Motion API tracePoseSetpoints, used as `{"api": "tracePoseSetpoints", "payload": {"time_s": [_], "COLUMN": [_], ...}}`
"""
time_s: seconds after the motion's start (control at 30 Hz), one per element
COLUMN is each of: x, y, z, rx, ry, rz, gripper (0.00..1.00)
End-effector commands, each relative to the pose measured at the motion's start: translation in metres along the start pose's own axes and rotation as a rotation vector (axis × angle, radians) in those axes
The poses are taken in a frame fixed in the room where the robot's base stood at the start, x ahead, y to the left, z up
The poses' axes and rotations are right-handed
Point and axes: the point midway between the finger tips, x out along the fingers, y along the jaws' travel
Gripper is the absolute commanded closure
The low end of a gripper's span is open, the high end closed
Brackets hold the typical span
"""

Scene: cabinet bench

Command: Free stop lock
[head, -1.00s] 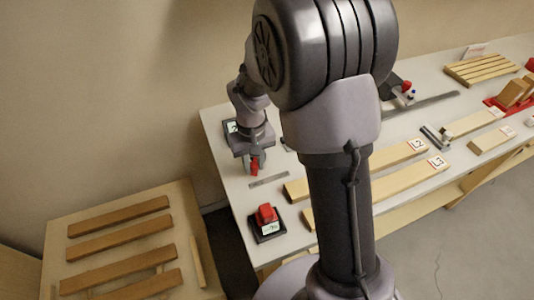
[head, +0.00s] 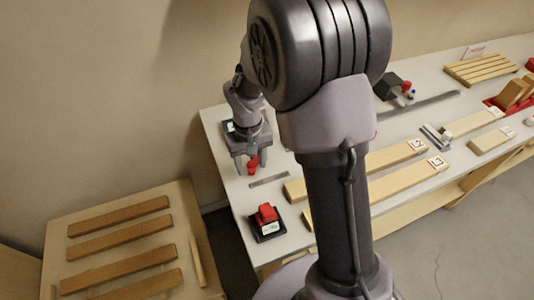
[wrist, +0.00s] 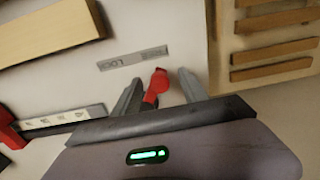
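A small red lock piece (head: 252,164) stands at the left end of the bench, and it also shows in the wrist view (wrist: 156,86). My gripper (head: 253,171) is pointed down over it, with its fingers apart on either side of the red piece. In the wrist view my gripper (wrist: 159,79) has visible gaps between each finger and the red piece. The lower part of the red piece, and what it is fixed to, are hidden behind the gripper body.
A grey marked strip (head: 269,179) lies just in front of my gripper. A red block on a black base (head: 267,234) sits near the front edge. Wooden boards (head: 385,164) lie to the right. A slatted stand (head: 120,225) is at the left.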

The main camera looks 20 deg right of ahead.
Motion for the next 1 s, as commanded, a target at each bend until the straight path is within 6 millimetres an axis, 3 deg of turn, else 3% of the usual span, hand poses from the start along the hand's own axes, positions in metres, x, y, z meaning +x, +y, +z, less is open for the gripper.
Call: {"api": "tracePoseSetpoints", "payload": {"time_s": [0.17, 0.73, 1.0], "x": [-0.007, -0.088, -0.090], "y": [0.000, 0.000, 0.000], "z": [0.000, 0.000, 0.000], "rx": [0.000, -0.001, 0.000], "ry": [0.000, 0.001, 0.000], "rz": [0.000, 0.000, 0.000], "gripper": [0.49, 0.49, 0.49]}}
